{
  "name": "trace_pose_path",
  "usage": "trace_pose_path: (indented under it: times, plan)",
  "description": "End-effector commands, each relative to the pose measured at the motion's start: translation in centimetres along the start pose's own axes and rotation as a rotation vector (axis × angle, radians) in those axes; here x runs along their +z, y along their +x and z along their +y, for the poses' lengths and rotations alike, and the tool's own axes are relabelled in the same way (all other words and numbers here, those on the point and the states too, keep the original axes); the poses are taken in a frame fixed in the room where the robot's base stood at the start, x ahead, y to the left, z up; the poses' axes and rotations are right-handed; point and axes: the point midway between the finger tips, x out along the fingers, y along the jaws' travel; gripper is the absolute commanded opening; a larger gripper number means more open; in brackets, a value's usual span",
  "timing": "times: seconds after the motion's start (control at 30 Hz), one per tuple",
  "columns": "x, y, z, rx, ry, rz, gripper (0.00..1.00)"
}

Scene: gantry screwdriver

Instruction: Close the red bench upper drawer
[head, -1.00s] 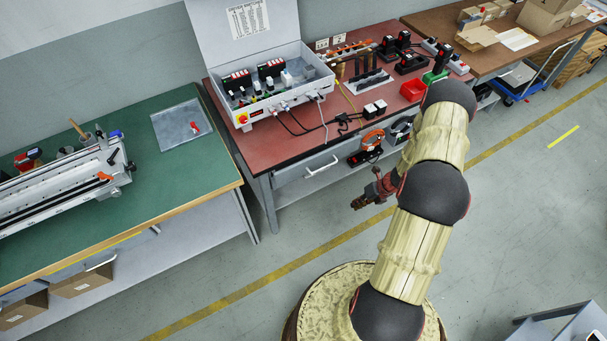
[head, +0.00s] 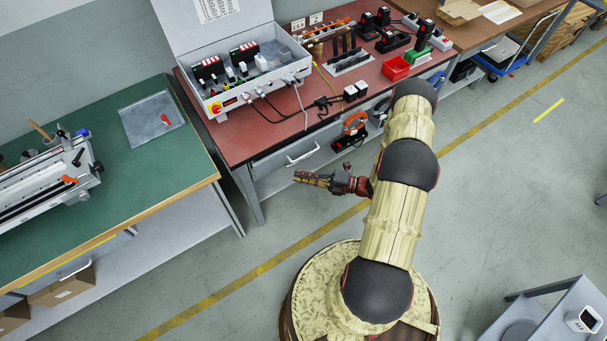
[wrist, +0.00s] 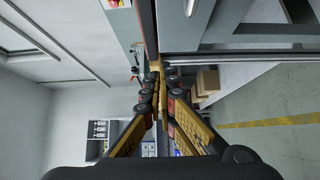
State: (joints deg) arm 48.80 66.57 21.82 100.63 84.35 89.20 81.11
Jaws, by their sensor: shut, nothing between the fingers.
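The red bench (head: 250,135) stands at the back, its top loaded with equipment. The upper drawer's grey front (head: 268,163) lies under the bench's front edge and carries a pale bar handle (head: 302,155). I cannot tell how far the drawer stands out. My gripper (head: 298,178) is shut and empty, pointing left, just in front of and below the handle in the head view. In the wrist view the closed fingers (wrist: 155,82) point away from the camera alongside grey bench parts. I cannot tell whether they touch them.
A green-topped bench (head: 150,185) stands to the left, with a gap between the benches. An open control box (head: 250,75) sits on the red top. An orange tool (head: 355,122) is near the bench's front right. A grey cart (head: 540,320) is at lower right. The floor between is clear.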

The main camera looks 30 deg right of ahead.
Motion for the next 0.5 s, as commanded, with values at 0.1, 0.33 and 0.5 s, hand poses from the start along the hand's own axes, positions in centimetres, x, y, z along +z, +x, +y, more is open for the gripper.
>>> trace_pose_path:
  times: [0.1,0.33,0.5]
  plan:
    - [-0.1,2.5,-0.2,-0.001,-0.001,0.006,0.0]
    - [-0.1,6.7,-0.2,-0.001,-0.002,0.005,0.0]
    - [1.7,8.3,-0.2,-0.001,-0.003,0.003,0.0]
